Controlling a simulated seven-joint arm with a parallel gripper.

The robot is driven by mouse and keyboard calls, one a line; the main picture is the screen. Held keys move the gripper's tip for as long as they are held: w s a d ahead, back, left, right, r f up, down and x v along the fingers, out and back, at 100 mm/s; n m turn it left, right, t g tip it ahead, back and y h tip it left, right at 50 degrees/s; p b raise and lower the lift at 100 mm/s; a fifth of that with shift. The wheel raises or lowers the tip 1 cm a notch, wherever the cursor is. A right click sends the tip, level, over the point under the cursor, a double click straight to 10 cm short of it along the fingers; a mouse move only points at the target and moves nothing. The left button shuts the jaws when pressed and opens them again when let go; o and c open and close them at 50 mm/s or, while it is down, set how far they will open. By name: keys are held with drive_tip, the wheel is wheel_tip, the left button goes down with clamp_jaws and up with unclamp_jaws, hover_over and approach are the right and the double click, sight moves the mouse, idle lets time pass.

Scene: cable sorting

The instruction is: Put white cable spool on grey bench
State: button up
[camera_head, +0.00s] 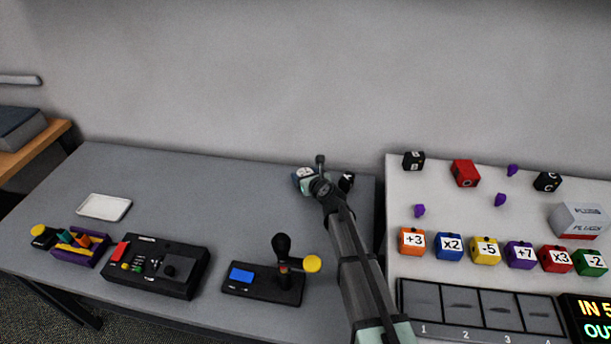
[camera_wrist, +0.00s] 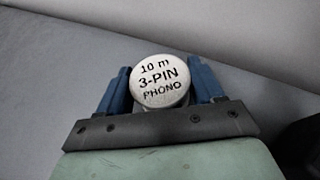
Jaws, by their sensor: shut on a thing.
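The white cable spool (camera_wrist: 160,82) has a round white face printed "10 m 3-PIN PHONO". In the wrist view it sits between the two blue fingers of my gripper (camera_wrist: 160,70), which is shut on it. In the head view my gripper (camera_head: 305,180) is at the back right of the grey bench (camera_head: 190,190), and only a small part of the spool (camera_head: 302,171) shows there. The arm hides much of that spot. I cannot tell whether the spool touches the bench top.
A dark block (camera_head: 347,181) stands close right of my gripper. A joystick box (camera_head: 262,284), a black control box (camera_head: 155,268), a purple holder (camera_head: 80,248) and a white tray (camera_head: 104,207) are on the bench. The bench's back middle is clear. A white table (camera_head: 455,210) with several coloured blocks adjoins right.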

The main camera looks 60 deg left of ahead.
drive_tip(key=o, duration=1.1)
drive_tip(key=shift+f, duration=0.1)
drive_tip(key=shift+d+r, duration=0.1)
drive_tip(key=shift+r, duration=0.1)
drive_tip(key=v, duration=1.1)
drive_tip(key=shift+s+d+r, duration=0.1)
drive_tip(key=shift+d, duration=0.25)
